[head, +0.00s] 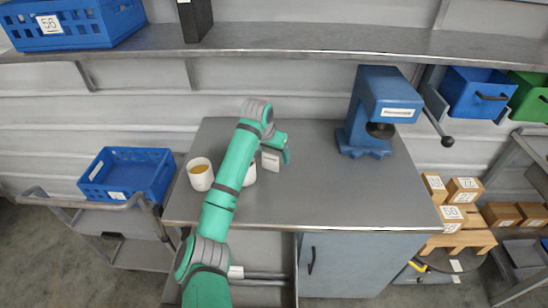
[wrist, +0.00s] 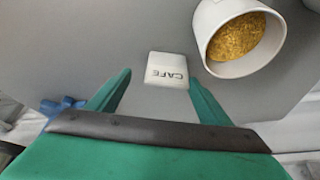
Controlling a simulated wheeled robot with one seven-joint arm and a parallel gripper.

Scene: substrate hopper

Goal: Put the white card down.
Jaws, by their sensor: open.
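In the head view the white card (head: 270,161) is near the middle of the bench, just by my gripper (head: 283,150). In the wrist view my gripper (wrist: 160,78) is open, with the card between and slightly beyond its two green fingertips. I see a gap by the left finger; the right finger is close to the card's edge, and I cannot tell whether it touches. The card's lower part is partly hidden in the head view.
A white cup (wrist: 236,40) with golden-brown grains stands close beside the card. Another white cup (head: 200,175) stands at the bench's left. A blue press (head: 378,110) stands at the back right. The bench's right front (head: 350,195) is clear. A shelf (head: 290,40) runs above.

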